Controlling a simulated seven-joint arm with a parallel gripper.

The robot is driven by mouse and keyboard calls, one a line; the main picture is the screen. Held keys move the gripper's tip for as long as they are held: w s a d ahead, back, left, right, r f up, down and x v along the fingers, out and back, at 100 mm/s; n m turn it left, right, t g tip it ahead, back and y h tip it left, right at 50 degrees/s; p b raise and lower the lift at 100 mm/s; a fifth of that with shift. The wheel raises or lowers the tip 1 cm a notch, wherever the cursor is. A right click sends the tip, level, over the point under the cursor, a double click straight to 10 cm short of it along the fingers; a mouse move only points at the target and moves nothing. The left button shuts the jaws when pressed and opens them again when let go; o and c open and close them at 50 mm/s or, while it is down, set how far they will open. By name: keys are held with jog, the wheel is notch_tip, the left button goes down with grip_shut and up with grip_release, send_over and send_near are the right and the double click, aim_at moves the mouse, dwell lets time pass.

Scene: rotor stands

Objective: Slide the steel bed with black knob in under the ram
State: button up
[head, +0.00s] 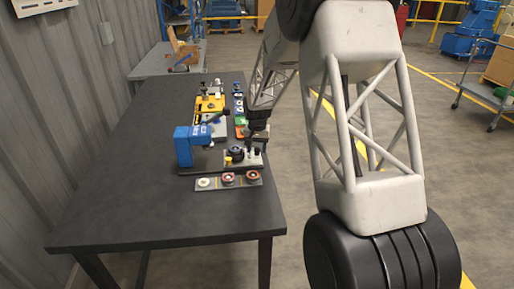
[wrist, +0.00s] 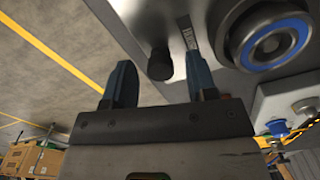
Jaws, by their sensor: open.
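The steel bed (head: 255,161) is a light grey plate near the front of the table, to the right of the blue ram stand (head: 186,148). The wrist view shows the bed (wrist: 205,68) close up, with the black knob (wrist: 160,65) near its edge and a round part with a blue ring (wrist: 275,40) on top. My gripper (head: 257,147) is over the bed's right end. In the wrist view my gripper (wrist: 158,75) is open, with the knob between its two fingers in the picture. I cannot tell whether either finger touches the knob.
A grey strip (head: 210,187) with white and reddish round parts lies in front of the bed. A yellow-topped fixture (head: 209,104) and a row of small coloured parts (head: 239,105) stand behind. The dark table (head: 130,200) is bare at left and front.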

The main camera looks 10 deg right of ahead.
aim_at(230, 149)
grip_shut()
jog(key=shift+a, duration=0.1)
jog(key=a, duration=1)
jog(key=shift+a, duration=0.4)
grip_release()
jog(key=shift+a, duration=0.1)
jog(key=shift+r, duration=3.9)
